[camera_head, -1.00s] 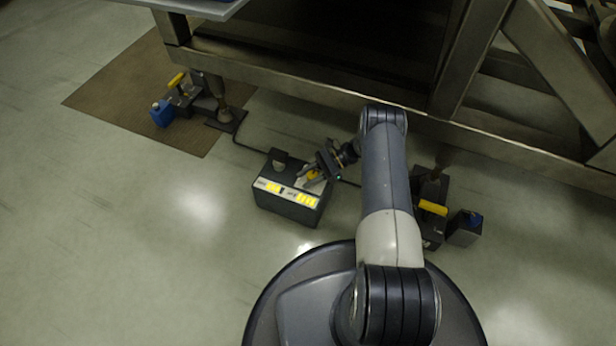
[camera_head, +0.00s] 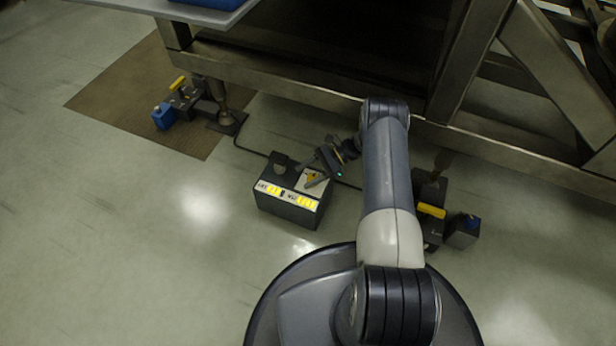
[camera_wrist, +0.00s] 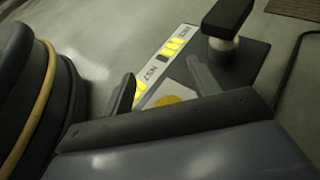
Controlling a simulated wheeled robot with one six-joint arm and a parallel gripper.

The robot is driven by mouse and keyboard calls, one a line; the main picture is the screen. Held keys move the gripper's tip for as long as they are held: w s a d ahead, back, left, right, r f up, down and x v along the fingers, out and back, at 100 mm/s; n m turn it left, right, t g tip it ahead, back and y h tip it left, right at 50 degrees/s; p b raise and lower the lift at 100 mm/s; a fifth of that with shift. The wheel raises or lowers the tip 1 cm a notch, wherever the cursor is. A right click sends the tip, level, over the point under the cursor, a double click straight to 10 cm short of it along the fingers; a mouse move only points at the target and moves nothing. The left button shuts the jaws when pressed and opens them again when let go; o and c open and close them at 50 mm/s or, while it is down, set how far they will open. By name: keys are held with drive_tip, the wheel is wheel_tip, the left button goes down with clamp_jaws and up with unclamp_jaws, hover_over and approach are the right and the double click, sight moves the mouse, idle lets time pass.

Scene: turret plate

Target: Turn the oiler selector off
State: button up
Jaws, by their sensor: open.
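A dark box (camera_head: 288,208) stands on the floor, with a white and yellow marked strip along its front top edge. On its top is a white plate with a yellow piece (camera_head: 311,177), which I take for the selector. In the wrist view the yellow piece (camera_wrist: 172,99) shows partly between the fingers; its lower part is hidden by my gripper. A black-topped knob on a pale stem (camera_wrist: 226,20) stands on the same box. My gripper (camera_head: 313,169) is open over the right part of the box. Whether a finger touches the yellow piece I cannot tell.
A heavy metal frame (camera_head: 300,98) crosses behind the box. A foot with a blue container (camera_head: 163,116) stands on a brown mat (camera_head: 115,95) at left. A dark unit with a yellow bar (camera_head: 431,211) stands right of my arm. A cable runs behind the box. Floor at left is clear.

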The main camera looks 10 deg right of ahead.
sight(313, 178)
wheel_tip(313, 178, up, 6)
drive_tip(key=shift+r+p, duration=0.15)
drive_tip(key=shift+p, duration=0.85)
wheel_tip(313, 178, down, 11)
drive_tip(key=b, duration=0.5)
drive_tip(key=shift+r, duration=0.2)
drive_tip(key=shift+r+t, duration=0.25)
drive_tip(key=shift+t, duration=0.05)
drive_tip(key=shift+p, duration=0.3)
